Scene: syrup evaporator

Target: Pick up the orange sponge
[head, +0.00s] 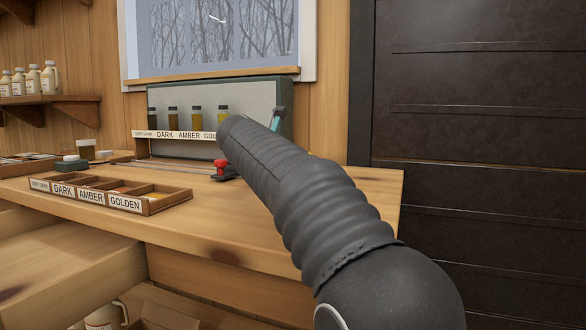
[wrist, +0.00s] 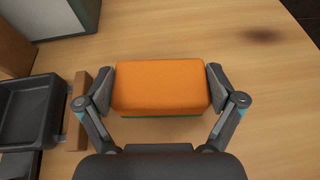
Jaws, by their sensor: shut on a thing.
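The orange sponge (wrist: 161,86) shows in the wrist view as a rounded block with a green layer along its lower edge. My gripper (wrist: 161,88) is shut on it, with one finger pressed against each short side. Wooden surface shows around the sponge; I cannot tell whether it touches the surface or hangs just above. In the head view my dark ribbed arm crosses the middle and hides the sponge and the gripper.
A black tray (wrist: 30,112) lies left of the gripper in the wrist view. In the head view a wooden rack (head: 110,200) labelled DARK, AMBER, GOLDEN stands on the bench (head: 225,235). A sample display (head: 215,110) and a red-topped item (head: 221,168) stand behind. A dark panelled wall (head: 475,130) rises right.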

